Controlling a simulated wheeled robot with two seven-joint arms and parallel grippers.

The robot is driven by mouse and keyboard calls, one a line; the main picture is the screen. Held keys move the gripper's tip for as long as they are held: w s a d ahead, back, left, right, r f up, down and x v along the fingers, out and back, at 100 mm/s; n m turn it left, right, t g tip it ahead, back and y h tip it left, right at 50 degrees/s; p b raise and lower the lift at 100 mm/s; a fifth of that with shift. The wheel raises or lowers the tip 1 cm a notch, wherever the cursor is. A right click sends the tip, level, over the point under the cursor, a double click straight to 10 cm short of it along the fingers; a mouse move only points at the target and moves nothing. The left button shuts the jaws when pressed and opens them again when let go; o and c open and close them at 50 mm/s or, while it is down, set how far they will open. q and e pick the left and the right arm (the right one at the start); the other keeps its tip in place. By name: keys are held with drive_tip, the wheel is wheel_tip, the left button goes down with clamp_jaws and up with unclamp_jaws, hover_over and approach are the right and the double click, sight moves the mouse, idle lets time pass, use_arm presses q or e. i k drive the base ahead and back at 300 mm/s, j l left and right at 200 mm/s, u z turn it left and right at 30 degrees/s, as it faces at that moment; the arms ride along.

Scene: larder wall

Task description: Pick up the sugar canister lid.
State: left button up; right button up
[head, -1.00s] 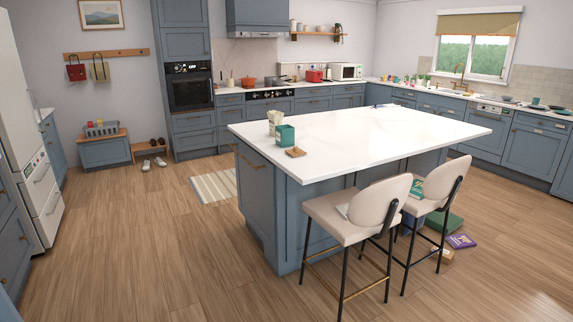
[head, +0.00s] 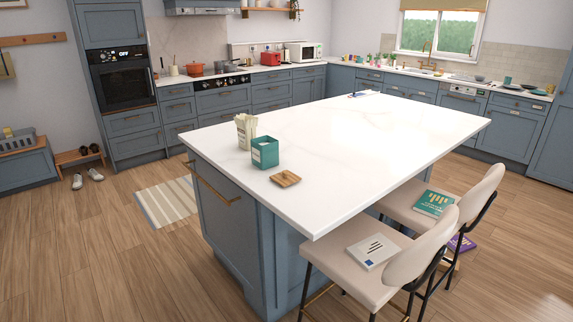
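A teal, square, open-topped canister (head: 265,152) with a pale label stands near the left end of the white island top. A small wooden square lid (head: 285,178) lies flat on the island just in front of it and to its right, apart from the canister. The label is too small to read, so I cannot confirm it says sugar. Neither of my grippers shows in the head view.
A cream holder with pale sticks (head: 246,131) stands behind the canister. The white island top (head: 370,140) is mostly clear. Two stools stand along its right side, with a white book (head: 373,251) and a green book (head: 434,203) on the seats.

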sight(285, 178)
drive_tip(key=i+j, duration=0.2)
drive_tip(key=i+j+z, duration=0.15)
drive_tip(key=j, duration=0.3)
drive_tip(key=i+j, duration=0.25)
drive_tip(key=i+j+z, duration=0.15)
drive_tip(key=j, duration=0.25)
drive_tip(key=i+j, duration=0.25)
drive_tip(key=j, duration=0.15)
drive_tip(key=i+j+z, duration=0.15)
drive_tip(key=j, duration=0.2)
